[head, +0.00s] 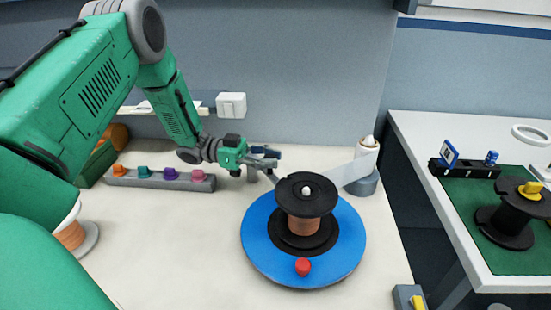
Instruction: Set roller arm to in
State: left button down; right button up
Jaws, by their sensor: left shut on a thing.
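My left gripper (264,160) reaches in from the left and is shut on a small grey part behind the black spool. This part looks like the roller arm, but the fingers hide most of it, and I cannot tell its exact position. The black spool (306,194) with copper-coloured winding stands upright on a round blue plate (262,252). A pale band (346,172) runs from behind the spool to a white roller (366,157) on a grey base at the right. My right gripper is out of view.
A red knob (303,266) sits on the blue plate's front. A second table (440,132) at the right holds another black spool (505,222).

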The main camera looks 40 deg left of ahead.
aim_at(265, 171)
pick_arm(q)
jog(key=shift+a+f, duration=0.1)
jog(key=shift+a, duration=0.1)
jog(key=c, duration=1.3)
grip_release()
jog(key=shift+s, duration=0.1)
jog(key=shift+o, duration=0.4)
jog(key=shift+s+a, duration=0.1)
jog(key=shift+a, duration=0.4)
jog(key=shift+r, duration=0.25)
jog(key=r, duration=0.8)
jog(key=shift+d+r, duration=0.2)
jog(key=shift+r, duration=0.1)
jog(key=shift+a+r, duration=0.2)
jog(key=shift+d+r, duration=0.1)
jog(key=shift+r, duration=0.05)
